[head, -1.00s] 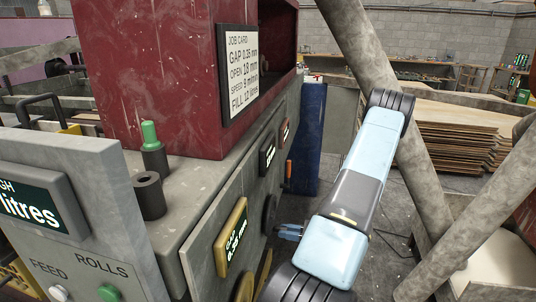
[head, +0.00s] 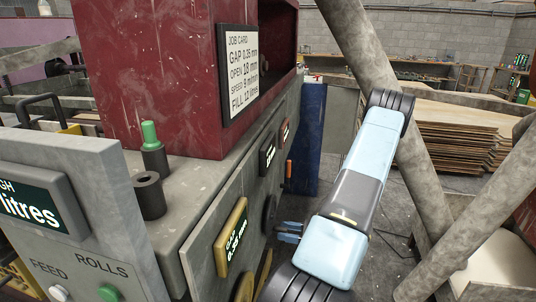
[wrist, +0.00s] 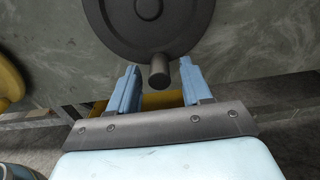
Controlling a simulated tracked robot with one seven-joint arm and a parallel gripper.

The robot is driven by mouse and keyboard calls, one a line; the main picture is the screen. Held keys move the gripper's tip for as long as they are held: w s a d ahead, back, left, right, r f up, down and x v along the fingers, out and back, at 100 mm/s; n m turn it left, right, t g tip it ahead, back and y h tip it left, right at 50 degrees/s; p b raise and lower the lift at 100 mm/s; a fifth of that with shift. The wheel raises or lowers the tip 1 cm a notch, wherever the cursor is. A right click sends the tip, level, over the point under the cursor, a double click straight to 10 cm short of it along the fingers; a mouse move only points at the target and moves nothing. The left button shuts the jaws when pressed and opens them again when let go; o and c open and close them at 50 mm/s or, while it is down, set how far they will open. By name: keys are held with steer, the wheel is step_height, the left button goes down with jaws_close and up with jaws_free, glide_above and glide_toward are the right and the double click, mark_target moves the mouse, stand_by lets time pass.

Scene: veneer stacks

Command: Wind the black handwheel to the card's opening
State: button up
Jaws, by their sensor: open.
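The black handwheel (wrist: 148,25) fills the top of the wrist view. Its round handle knob (wrist: 159,72) sticks out at the lower rim. My gripper (wrist: 160,80) is open, with one blue finger on each side of the knob and a gap on both sides. In the head view the handwheel (head: 270,212) shows edge-on on the machine's side panel, with my gripper (head: 280,232) close to it. The job card (head: 239,73) on the red housing reads gap 0.35 mm, open 18 mm. A yellow-framed gap display (head: 231,237) reads about 0.35 mm. The opening display (head: 268,157) is too small to read.
The red housing (head: 165,70) rises above the grey machine. Another small display (head: 285,132) and an orange lever (head: 288,168) are farther along the panel. Grey slanted posts (head: 362,45) stand at the right, before veneer stacks (head: 455,140). A yellow handwheel (wrist: 10,82) is at left in the wrist view.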

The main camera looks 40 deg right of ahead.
steer(key=shift+d, duration=0.1)
steer(key=v, duration=0.7)
stand_by(0.4)
stand_by(0.4)
